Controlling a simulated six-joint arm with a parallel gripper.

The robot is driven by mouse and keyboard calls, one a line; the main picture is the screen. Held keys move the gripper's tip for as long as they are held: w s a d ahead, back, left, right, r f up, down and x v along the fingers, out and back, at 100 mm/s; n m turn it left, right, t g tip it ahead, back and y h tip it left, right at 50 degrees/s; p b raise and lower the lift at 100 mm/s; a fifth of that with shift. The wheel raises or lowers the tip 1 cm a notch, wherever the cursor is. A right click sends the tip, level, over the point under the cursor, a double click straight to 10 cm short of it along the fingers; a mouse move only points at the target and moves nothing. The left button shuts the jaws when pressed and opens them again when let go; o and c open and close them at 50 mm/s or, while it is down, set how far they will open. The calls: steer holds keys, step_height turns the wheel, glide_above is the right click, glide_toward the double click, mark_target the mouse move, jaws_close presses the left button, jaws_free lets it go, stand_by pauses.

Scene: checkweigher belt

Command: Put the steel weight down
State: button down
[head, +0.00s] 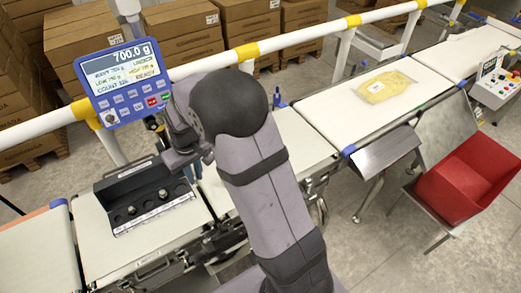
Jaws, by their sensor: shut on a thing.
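My gripper (190,170) shows only in part, below my dark wrist and beside the right end of a black weight case. It is shut on the steel weight, which is mostly hidden by my arm and gripper. The black weight case (113,186) lies open on the white weighing belt and has round sockets. Two small steel weights (131,210) (163,194) stand in it. Whether the held weight touches anything below cannot be seen.
A blue display (125,82) reads 700.0 g, left of my wrist. A white and yellow rail (215,58) runs behind the belts. A yellow bag (384,87) lies on the right belt (335,118). A red bin (470,170) stands at right; cartons (90,42) are behind.

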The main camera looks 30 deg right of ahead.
steer(key=w+d+f+b, duration=0.3)
steer(key=w+d+b, duration=0.7)
steer(key=d, duration=0.5)
steer(key=shift+w+f+g, duration=0.4)
steer(key=shift+w, duration=0.45)
steer(key=shift+f, duration=0.1)
steer(key=shift+f+p, duration=1.55)
steer(key=shift+f, duration=3.35)
steer(key=shift+f, duration=0.1)
steer(key=c, duration=2.2)
jaws_free()
steer(key=shift+f, duration=0.1)
steer(key=o, duration=0.4)
steer(key=shift+o, duration=0.2)
